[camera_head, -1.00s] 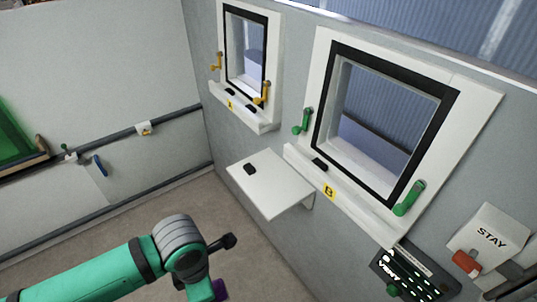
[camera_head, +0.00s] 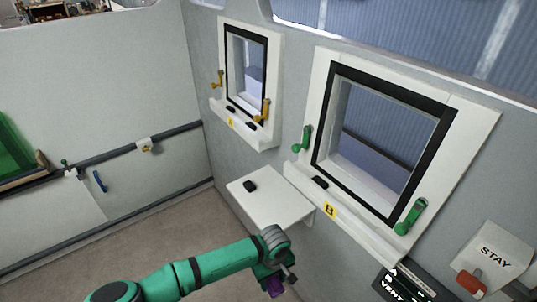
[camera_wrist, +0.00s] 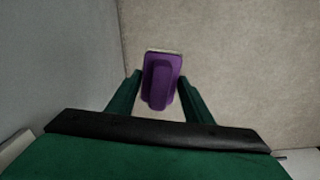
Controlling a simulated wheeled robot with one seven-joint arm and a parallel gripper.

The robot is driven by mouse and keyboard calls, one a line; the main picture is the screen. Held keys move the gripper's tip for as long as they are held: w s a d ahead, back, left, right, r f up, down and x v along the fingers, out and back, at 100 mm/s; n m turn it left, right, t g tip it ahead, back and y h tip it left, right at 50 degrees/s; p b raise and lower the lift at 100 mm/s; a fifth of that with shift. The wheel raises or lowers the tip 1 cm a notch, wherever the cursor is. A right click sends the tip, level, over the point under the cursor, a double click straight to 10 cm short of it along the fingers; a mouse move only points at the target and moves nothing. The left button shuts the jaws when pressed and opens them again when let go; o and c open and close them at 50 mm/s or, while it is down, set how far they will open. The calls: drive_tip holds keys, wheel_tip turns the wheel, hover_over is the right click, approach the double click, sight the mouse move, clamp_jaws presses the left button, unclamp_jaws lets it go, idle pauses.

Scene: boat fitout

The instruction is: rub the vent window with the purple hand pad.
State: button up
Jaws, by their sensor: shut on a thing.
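The purple hand pad (camera_wrist: 161,80) is between my gripper's two green fingers in the wrist view, with a pale layer along its far edge. My gripper (camera_head: 274,284) is shut on it, low in the head view near the bottom edge, where a bit of purple shows. Two framed windows are on the grey wall: the larger window B (camera_head: 383,139) at right, with green handles, and a smaller window (camera_head: 247,68) further left, with yellow handles. A panel (camera_head: 399,288) with partly readable "VENT" lettering is below window B. My gripper is apart from both windows.
A white shelf (camera_head: 270,201) with a small black object (camera_head: 250,186) juts from the wall between gripper and windows. Window B has a ledge with a black piece (camera_head: 320,182). A "STAY" box (camera_head: 493,260) with a red part is at right. Floor at left is open.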

sight(269, 291)
drive_tip(key=d+f+m, duration=0.5)
drive_tip(key=f, duration=0.2)
drive_tip(key=shift+s+a+f, duration=0.15)
drive_tip(key=shift+a+f, duration=0.05)
drive_tip(key=shift+a, duration=1.45)
drive_tip(key=shift+s+a+f, duration=0.1)
drive_tip(key=shift+a+f, duration=0.05)
drive_tip(key=shift+a, duration=1.45)
drive_tip(key=shift+d, duration=0.1)
drive_tip(key=shift+s+d+f, duration=0.1)
drive_tip(key=shift+d+f, duration=0.05)
